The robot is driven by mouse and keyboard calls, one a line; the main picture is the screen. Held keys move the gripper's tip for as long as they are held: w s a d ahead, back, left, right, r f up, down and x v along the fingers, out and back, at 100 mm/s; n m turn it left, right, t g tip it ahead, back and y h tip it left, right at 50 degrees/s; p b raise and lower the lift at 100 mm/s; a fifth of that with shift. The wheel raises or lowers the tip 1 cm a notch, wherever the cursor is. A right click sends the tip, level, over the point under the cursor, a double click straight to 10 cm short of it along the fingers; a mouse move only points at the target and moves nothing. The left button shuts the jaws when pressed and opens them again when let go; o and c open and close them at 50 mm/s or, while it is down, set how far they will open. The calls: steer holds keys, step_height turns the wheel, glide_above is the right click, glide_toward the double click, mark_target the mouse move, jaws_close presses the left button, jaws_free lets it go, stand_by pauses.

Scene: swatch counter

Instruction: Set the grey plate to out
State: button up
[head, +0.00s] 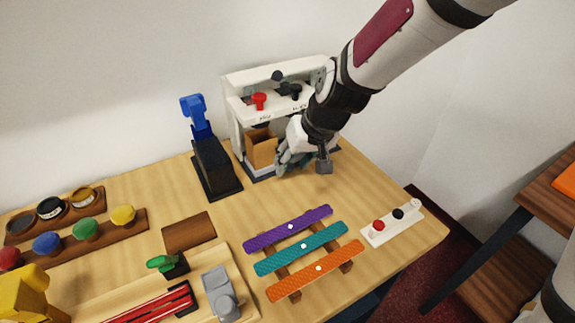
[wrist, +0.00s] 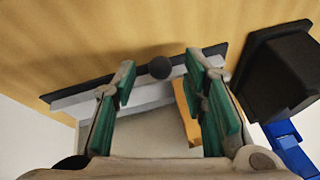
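A grey plate (wrist: 140,95) lies low in the white stand (head: 234,82), above a dark base, in the wrist view. A round dark knob (wrist: 160,67) is at its outer edge. My gripper (head: 302,165) is low at the front of the stand. In the wrist view my gripper (wrist: 160,75) is open, with one green-padded finger on each side of the knob and gaps between. I cannot tell how far the plate is pulled out.
A black stand with a blue top (head: 213,168) is close left of the white stand. A tan block (head: 262,148) is inside the white stand. Purple, teal and orange strips (head: 303,246) lie in front. A white button strip (head: 392,224) is at right. Some bare table lies between.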

steer(key=shift+w+a+f, duration=0.15)
steer(key=shift+a+f, duration=0.05)
steer(key=shift+f, duration=0.35)
steer(key=shift+c, duration=0.5)
jaws_close()
